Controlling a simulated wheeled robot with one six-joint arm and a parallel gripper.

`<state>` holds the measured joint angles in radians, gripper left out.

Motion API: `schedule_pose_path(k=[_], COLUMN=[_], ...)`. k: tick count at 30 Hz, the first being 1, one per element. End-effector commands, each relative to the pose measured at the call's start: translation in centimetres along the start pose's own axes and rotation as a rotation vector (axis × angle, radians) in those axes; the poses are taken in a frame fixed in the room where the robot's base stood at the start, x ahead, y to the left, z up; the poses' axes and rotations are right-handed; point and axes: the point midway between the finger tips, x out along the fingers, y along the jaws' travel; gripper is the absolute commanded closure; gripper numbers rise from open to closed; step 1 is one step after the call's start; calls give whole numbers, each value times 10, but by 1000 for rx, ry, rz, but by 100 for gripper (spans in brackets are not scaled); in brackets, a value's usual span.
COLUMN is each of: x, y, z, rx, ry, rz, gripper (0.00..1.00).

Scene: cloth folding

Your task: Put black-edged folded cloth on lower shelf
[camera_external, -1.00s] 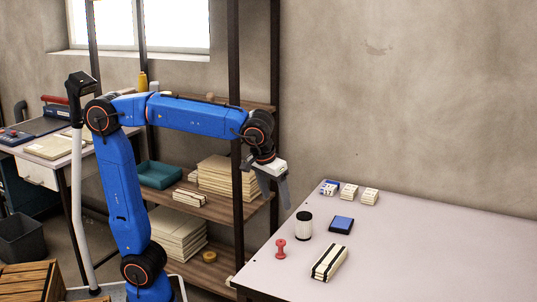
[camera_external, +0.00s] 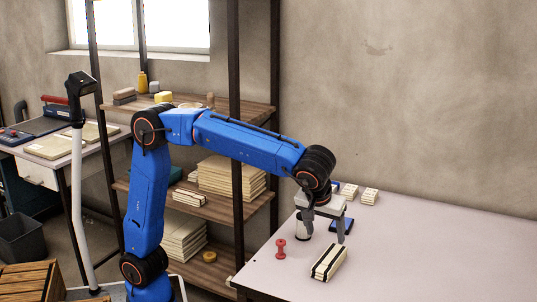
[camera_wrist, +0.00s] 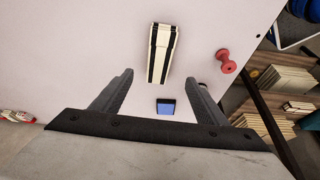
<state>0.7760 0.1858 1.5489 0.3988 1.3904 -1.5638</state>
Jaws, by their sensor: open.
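The black-edged folded cloth (camera_external: 328,262), a cream bundle with black stripes, lies on the pale table near its front edge. In the wrist view the cloth (camera_wrist: 162,52) is ahead of the fingertips, apart from them. My gripper (camera_external: 323,237) is open and empty above the table, behind the cloth; its spread fingers (camera_wrist: 158,80) also show in the wrist view. The lowest shelf (camera_external: 222,272) of the rack on the left holds a folded stack and a yellow roll. The middle shelf (camera_external: 222,211) holds a taller stack and a small dark-striped bundle (camera_external: 189,198).
A red spool (camera_external: 280,249) stands left of the cloth. Small cream blocks (camera_external: 370,196) lie behind. The table's right side is clear. A dark rack post (camera_external: 236,150) stands in front of the shelves.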

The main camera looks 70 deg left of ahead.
Motion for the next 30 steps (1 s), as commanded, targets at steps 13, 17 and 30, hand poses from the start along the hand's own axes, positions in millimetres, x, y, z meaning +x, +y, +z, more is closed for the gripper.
schedule_pose_path(k=[13, 17, 30], x=[76, 86, 124], y=[0, 0, 1], z=[0, 0, -3], rx=[0, 1, 1], ry=[-1, 0, 0], rz=[-1, 0, -2], gripper=[33, 33, 33])
